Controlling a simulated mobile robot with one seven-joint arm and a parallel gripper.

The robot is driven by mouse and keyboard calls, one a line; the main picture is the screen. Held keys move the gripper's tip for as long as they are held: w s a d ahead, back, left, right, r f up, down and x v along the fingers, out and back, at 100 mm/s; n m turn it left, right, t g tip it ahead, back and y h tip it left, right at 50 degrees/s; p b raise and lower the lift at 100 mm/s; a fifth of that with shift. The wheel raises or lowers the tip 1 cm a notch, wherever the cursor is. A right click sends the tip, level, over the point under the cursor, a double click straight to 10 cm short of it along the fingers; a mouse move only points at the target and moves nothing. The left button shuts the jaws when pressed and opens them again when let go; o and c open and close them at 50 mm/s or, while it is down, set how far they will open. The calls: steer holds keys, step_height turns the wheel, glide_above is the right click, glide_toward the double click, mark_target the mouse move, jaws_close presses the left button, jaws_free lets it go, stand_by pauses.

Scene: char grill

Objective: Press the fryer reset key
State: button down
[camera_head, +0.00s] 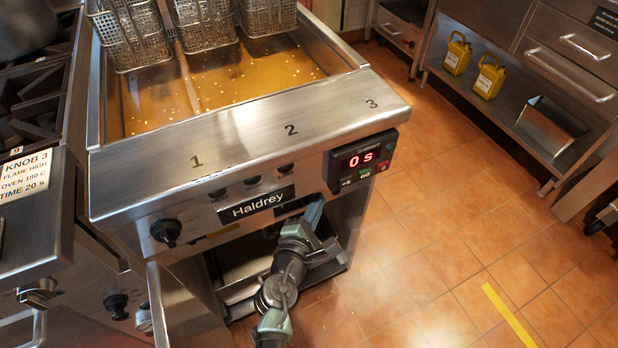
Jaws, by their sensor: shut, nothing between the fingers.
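The steel fryer (235,125) fills the middle of the view, its cabinet open below the front panel. My gripper (315,213) is shut and empty at the top of the cabinet opening, just below and right of the "Haldrey" plate (257,204). A dark strip (290,207) below the plate is partly hidden behind my gripper. The timer panel (362,160) on the right of the front reads "0 s" in red, with small labelled keys under the display. I cannot tell which key is the reset key, nor whether my gripper touches anything.
Several baskets (205,22) hang over the oil (220,80). A black knob (166,232) is on the fryer's left front. The open cabinet door (180,300) stands lower left. A stove (35,120) adjoins on the left.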

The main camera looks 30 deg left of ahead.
steer(key=shift+s+d, duration=0.85)
steer(key=shift+d, duration=0.25)
